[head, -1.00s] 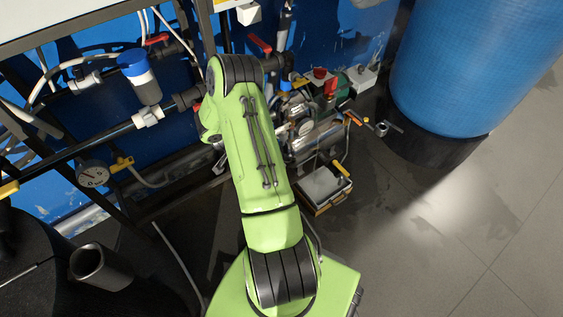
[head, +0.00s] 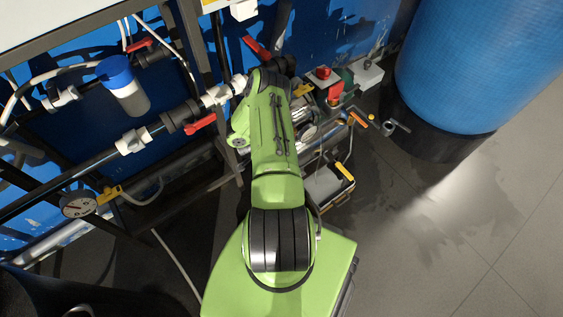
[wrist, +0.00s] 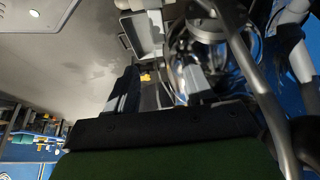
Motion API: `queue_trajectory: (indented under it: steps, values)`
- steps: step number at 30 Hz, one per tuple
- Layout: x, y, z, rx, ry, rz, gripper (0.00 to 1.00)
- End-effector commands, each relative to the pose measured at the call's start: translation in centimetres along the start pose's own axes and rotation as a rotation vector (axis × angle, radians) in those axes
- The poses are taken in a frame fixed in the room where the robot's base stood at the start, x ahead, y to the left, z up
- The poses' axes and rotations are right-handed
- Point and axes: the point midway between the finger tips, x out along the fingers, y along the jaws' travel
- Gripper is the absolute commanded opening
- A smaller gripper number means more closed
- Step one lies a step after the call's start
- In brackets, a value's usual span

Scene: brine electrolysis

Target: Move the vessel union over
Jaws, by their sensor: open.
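I cannot tell for sure which part is the vessel union. White union-like fittings sit on the black pipe left of my arm in the head view, one fitting (head: 133,141) at mid-pipe and another fitting (head: 222,94) nearer my arm. In the head view my green arm reaches toward the pump and pipework, and its forearm hides my gripper. In the wrist view my gripper (wrist: 160,92) is open, its dark fingers apart. Nothing is clearly held between them. Metal pipework and a round metal part (wrist: 205,28) lie close beyond the fingers, on the right.
A blue barrel (head: 485,60) on a black base stands at right. An open toolbox (head: 328,186) sits on the floor right of my arm, with small tools (head: 397,128) beyond it. A gauge (head: 78,204) and red-handled valve (head: 201,123) are at left. Floor at lower right is clear.

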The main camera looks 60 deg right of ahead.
Motion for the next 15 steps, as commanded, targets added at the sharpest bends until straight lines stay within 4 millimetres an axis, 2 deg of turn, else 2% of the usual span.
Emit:
queue_trajectory:
  steps: [9, 15]
  values:
    - [7.7, 0.1, 0.3, 0.005, -0.002, 0.001, 0.53]
    - [11.1, 0.0, 0.2, 0.002, 0.0, 0.001, 0.53]
